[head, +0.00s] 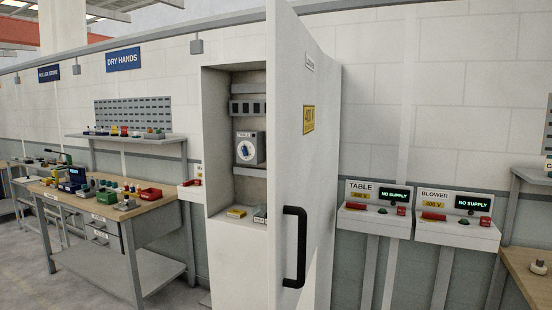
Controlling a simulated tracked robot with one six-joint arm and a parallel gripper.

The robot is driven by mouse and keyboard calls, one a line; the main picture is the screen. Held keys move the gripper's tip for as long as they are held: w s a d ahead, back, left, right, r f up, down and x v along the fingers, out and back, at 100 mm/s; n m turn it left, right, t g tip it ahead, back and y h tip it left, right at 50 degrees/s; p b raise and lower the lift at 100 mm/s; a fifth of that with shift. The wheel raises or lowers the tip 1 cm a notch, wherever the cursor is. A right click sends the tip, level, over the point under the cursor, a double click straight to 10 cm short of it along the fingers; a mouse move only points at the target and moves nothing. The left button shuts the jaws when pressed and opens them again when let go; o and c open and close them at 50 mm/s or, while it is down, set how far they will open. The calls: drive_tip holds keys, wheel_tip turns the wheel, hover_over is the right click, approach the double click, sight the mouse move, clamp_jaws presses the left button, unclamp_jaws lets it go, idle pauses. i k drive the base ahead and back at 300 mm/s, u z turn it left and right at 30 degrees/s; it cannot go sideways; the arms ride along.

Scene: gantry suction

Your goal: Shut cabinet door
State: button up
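The cabinet (233,245) is a tall pale grey box against the wall. Its door (321,165) is hinged on the right side and stands wide open towards me. The door has a black bar handle (301,247) low on its near edge and a yellow 400 V label (308,119). Inside the open cabinet are a grey switch box with a round dial (247,148), a row of dark modules (247,108) and small items on the bottom ledge (240,212). My gripper is not in view.
A wooden workbench (150,210) with tools and a red bin stands left. Right of the door are TABLE (376,220) and BLOWER (457,234) control boxes, both reading NO SUPPLY. Another bench (530,268) is at the far right. Some floor (30,270) shows at lower left.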

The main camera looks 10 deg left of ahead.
sight(295, 60)
drive_tip(key=u, duration=0.35)
drive_tip(key=i, duration=1)
drive_tip(key=z, duration=1.25)
drive_tip(key=k, duration=0.7)
